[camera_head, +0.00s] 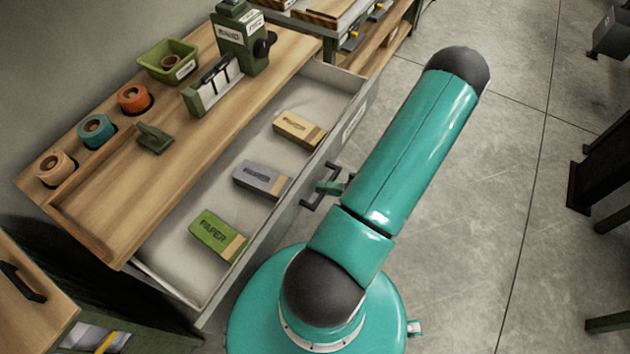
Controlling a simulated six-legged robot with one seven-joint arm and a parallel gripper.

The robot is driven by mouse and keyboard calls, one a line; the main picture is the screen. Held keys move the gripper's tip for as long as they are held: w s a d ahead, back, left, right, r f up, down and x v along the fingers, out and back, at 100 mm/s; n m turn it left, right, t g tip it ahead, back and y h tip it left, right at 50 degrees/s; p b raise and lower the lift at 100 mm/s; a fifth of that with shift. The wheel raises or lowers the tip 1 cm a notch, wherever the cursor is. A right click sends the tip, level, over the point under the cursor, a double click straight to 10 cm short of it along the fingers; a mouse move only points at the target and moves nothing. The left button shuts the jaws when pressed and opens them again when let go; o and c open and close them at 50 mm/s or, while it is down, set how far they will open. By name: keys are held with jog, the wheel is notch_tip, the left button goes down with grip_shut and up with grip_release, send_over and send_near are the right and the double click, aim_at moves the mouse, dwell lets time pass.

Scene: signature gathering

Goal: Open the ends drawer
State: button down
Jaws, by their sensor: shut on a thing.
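The drawer (190,262) under the wooden workbench (145,205) stands pulled out, and its inside shows. It holds a green box marked PAPER (217,235), a grey box (262,180) and a tan box (298,129). A white label sits on the drawer front, too small to read. The dark bar handle (309,203) is on the middle of the front. My gripper (326,187) is at this handle, shut on it. My teal arm hides part of the gripper and the right side of the handle.
On the bench are tan, teal and orange rolls (95,130), a green bin (167,61) and a green bench device (240,40). A second bench (340,20) stands behind. A wooden cabinet (30,285) is at lower left. Open concrete floor lies to the right, with dark furniture at the edge.

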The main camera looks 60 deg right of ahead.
jog(key=shift+s, duration=0.2)
jog(key=c, duration=1.4)
grip_release()
jog(key=shift+c, duration=0.2)
jog(key=v, duration=1.3)
jog(key=shift+s+d, duration=0.2)
jog(key=shift+s, duration=0.2)
